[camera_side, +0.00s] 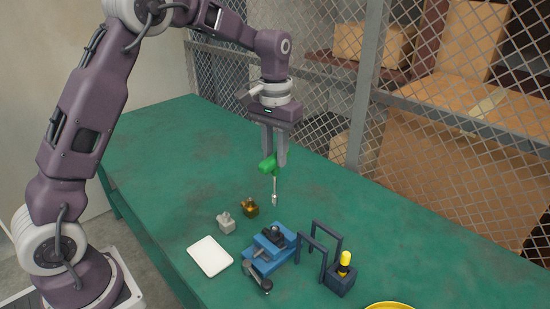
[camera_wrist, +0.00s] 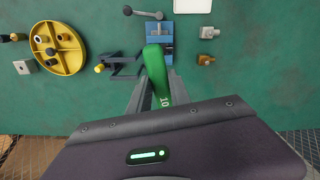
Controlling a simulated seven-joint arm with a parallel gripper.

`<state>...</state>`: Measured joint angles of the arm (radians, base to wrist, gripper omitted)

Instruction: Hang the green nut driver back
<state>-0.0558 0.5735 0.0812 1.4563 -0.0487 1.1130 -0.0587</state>
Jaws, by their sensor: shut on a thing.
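The green nut driver (camera_side: 268,164) is between the fingers of my gripper (camera_side: 274,158), which is shut on its handle. Its steel shaft points down, with the socket end in the air above the green table. In the wrist view the green handle (camera_wrist: 157,72) carries the mark "10" and hides part of what lies below. A dark blue rack (camera_side: 320,245) with raised frames stands on the table, to the lower right of my gripper in the side view. A yellow-handled driver (camera_side: 345,262) stands upright in the rack's block. The rack also shows in the wrist view (camera_wrist: 125,70), left of the handle.
A blue vise (camera_side: 270,247) stands beside the rack, with a dark part on it. A white tray (camera_side: 209,256), a grey fitting (camera_side: 226,222) and a brass fitting (camera_side: 250,207) lie nearby. A yellow round tray (camera_wrist: 45,37) holds several parts. A mesh fence runs behind the table.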

